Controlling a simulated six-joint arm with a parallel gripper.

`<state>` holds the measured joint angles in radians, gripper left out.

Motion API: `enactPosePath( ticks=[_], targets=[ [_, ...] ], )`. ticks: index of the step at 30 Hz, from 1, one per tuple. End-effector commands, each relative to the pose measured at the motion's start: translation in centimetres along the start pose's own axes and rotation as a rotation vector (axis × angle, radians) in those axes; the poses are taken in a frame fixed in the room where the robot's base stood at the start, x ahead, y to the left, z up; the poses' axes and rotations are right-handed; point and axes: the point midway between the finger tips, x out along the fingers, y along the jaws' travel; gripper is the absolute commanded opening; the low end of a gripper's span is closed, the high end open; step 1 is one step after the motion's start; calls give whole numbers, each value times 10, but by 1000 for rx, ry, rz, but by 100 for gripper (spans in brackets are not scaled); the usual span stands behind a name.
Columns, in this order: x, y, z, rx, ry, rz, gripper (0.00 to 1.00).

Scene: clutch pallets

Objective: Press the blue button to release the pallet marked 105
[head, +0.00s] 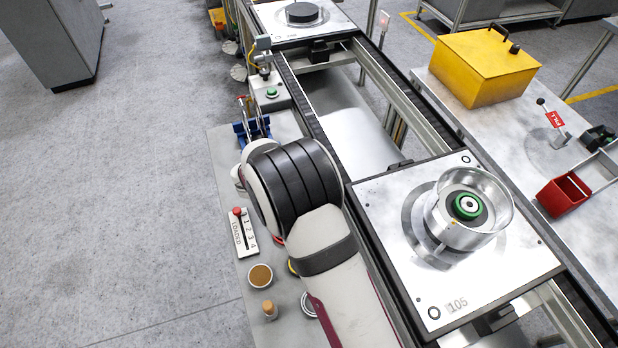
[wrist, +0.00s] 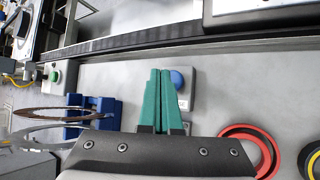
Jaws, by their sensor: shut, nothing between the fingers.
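The pallet marked 105 (head: 400,290) sits on the conveyor at right in the head view, bearing a metal clutch drum (head: 470,235) with a green and black hub. The blue button (wrist: 177,78) sits on a small grey box (wrist: 187,103) in the wrist view. My gripper (wrist: 160,71) shows there with its green fingers shut and empty. The fingertips overlap the left part of the button and its box in that picture; I cannot tell whether they touch. In the head view my arm hides the gripper and the blue button.
A box with a green button (head: 272,92) and a blue rack (head: 252,130) stand along the bench. A red ring (wrist: 236,131) lies right of the fingers. The conveyor rail (wrist: 130,44) runs behind the button.

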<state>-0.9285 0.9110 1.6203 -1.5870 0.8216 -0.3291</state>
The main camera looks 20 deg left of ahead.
Motion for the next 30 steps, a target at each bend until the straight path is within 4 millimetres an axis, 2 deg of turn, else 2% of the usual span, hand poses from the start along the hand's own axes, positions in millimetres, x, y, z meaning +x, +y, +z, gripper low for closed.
enactPosePath(
  ticks=[30],
  targets=[
    [8, -6, -6, 0, 0, 0, 0]
  ],
)
